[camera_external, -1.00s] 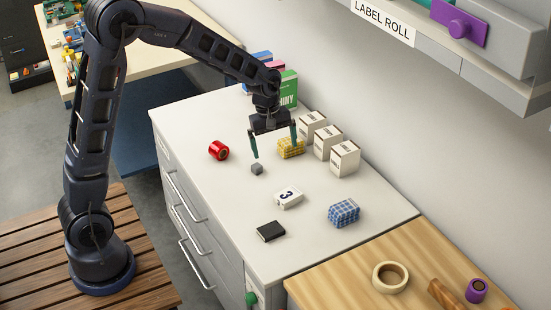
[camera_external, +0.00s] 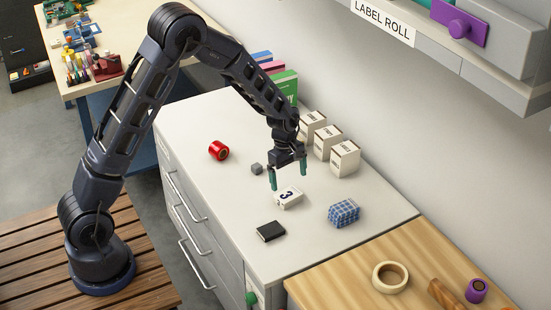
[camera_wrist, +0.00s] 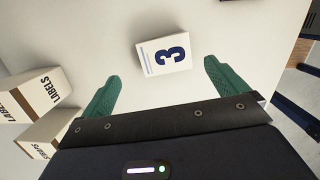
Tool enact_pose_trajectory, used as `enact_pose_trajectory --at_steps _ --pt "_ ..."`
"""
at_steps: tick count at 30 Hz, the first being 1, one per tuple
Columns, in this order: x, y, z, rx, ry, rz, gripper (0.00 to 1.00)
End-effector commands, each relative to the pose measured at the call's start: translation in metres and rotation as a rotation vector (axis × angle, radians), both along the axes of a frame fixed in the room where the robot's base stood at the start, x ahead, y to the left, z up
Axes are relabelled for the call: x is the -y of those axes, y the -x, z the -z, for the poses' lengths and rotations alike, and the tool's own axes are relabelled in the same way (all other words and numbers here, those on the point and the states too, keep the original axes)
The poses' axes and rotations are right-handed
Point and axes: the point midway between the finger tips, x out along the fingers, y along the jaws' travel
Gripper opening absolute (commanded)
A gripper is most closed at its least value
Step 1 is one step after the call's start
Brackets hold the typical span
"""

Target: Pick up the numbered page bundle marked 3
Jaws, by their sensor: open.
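The page bundle marked 3 (camera_external: 288,198) is a small white block with a dark blue 3 on its top, lying on the white cabinet top (camera_external: 215,205). It also shows in the wrist view (camera_wrist: 164,55), ahead of my fingertips and centred between them or slightly to the right. My gripper (camera_external: 288,180) is open and empty, with green fingers pointing down, above and close to the bundle. In the wrist view my gripper (camera_wrist: 160,80) has its two green fingers spread wide, with the bundle beyond them. I cannot tell the exact height gap.
White label boxes (camera_external: 345,158) stand along the wall. Bare top surrounds the bundle.

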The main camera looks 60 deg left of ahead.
Motion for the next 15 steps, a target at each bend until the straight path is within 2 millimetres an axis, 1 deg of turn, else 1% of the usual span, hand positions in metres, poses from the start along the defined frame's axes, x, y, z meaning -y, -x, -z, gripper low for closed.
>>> enact_pose_trajectory --at_steps 1,5,8,12,15 --pt "0.001 0.000 0.005 -0.001 0.000 0.000 0.98" --pt "0.002 0.001 0.010 0.000 0.000 0.000 0.98" --pt "0.002 0.003 0.018 -0.001 0.001 0.000 0.98" --pt "0.005 0.008 0.037 -0.003 0.001 0.000 0.98" --pt "0.007 0.007 0.050 -0.001 0.001 0.000 0.98"
